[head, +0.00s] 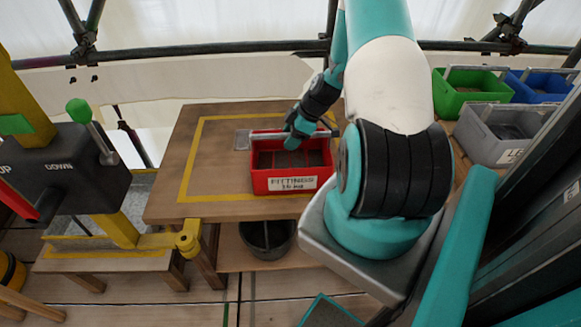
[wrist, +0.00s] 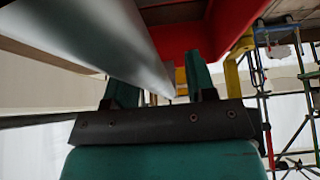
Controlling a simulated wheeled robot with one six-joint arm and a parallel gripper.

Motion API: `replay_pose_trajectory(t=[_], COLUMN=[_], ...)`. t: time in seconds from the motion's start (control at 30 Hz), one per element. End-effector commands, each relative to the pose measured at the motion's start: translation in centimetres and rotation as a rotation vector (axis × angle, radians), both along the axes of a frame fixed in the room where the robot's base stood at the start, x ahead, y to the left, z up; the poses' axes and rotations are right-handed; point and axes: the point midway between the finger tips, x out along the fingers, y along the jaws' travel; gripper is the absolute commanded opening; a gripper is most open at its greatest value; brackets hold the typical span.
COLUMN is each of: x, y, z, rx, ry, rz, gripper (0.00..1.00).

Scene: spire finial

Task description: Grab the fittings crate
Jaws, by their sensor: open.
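The red fittings crate (head: 291,181) sits on the wooden table inside a yellow outline. Its front label reads FITTINGS, and a metal bar handle (head: 262,135) crosses above its open top. My gripper (head: 293,141) is at the handle, above the crate. In the wrist view, the two fingers of my gripper (wrist: 161,84) are apart. The grey handle bar (wrist: 115,45) runs close in front of them and seems to pass between them. The red crate (wrist: 218,38) fills the top of that view. Whether the fingers touch the bar cannot be seen.
The wooden table (head: 166,208) has clear room left of the crate. A green bin (head: 468,98), a blue bin (head: 540,88) and a grey bin (head: 492,150) stand at the right. A dark bucket (head: 266,240) is below the table. A lever box (head: 65,168) stands left.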

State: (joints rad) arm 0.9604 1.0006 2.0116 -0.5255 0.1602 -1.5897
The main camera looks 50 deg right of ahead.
Motion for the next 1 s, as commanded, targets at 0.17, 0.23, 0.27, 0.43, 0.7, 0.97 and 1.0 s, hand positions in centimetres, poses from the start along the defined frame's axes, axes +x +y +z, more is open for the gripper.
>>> replay_pose_trajectory(t=[0.17,0.23,0.27,0.43,0.7,0.97,1.0], x=[0.00,0.00,0.00,0.00,-0.01,-0.01,-0.02], y=[0.00,0.00,0.00,0.00,0.01,0.02,0.03], z=[0.01,0.01,0.01,0.01,0.00,-0.01,-0.01], rx=[0.000,0.000,0.000,0.000,0.000,0.001,0.001], ry=[0.000,0.000,0.000,0.000,0.000,0.001,0.001], rz=[0.000,0.000,0.000,0.000,0.000,0.000,0.000], gripper=[0.32,0.16,0.09,0.00,0.00,0.00,0.00])
